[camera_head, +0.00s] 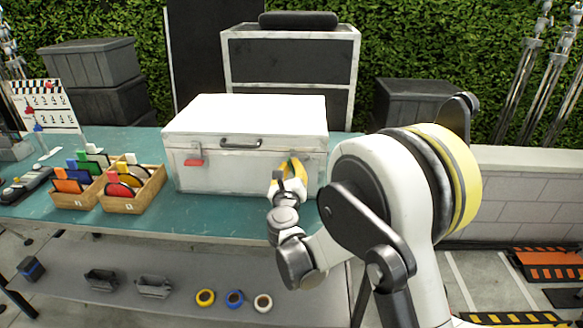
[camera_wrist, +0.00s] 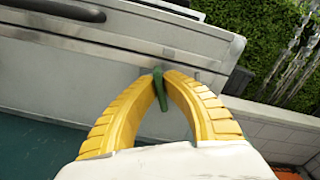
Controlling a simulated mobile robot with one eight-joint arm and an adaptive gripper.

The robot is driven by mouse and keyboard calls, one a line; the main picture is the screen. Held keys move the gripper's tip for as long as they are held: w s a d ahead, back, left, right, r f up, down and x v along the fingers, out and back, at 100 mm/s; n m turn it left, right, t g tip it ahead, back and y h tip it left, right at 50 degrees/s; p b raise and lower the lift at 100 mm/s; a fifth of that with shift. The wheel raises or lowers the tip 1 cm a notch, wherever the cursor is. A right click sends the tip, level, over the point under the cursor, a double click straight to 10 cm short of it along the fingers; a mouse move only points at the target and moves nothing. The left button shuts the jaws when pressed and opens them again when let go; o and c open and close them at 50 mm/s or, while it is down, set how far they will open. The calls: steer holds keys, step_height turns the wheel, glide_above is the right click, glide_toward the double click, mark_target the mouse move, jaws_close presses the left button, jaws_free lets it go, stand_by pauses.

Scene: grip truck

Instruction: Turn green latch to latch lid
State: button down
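The white case (camera_head: 245,165) stands on the teal table with its lid (camera_head: 250,113) down. The green latch (camera_wrist: 160,92) is on the case front at the right, at the lid seam, and hangs slightly tilted in the wrist view. My gripper (camera_wrist: 164,76) has its yellow fingers curved in, with the tips close together on either side of the latch's upper part. In the head view my gripper (camera_head: 291,166) is at the right of the case front and hides most of the latch. A red latch (camera_head: 194,162) sits at the left of the front, sticking out sideways.
A dark handle (camera_head: 240,144) is between the latches on the case front. Wooden boxes of coloured items (camera_head: 133,188) stand left of the case. A clapperboard (camera_head: 46,106) is farther left. Rolls of tape (camera_head: 235,298) lie on the lower shelf.

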steer(key=n+b, duration=0.1)
steer(key=n, duration=0.5)
steer(key=shift+a+f, duration=0.15)
steer(key=n, duration=0.6)
steer(key=shift+f+n+b, duration=0.1)
steer(key=shift+n+b, duration=0.2)
steer(key=shift+n, duration=0.1)
steer(key=c, duration=1.5)
jaws_free()
steer(key=shift+c, duration=0.2)
steer(key=shift+s, duration=0.1)
steer(key=s, duration=1.1)
steer(key=shift+s+a, duration=0.25)
steer(key=shift+s, duration=0.15)
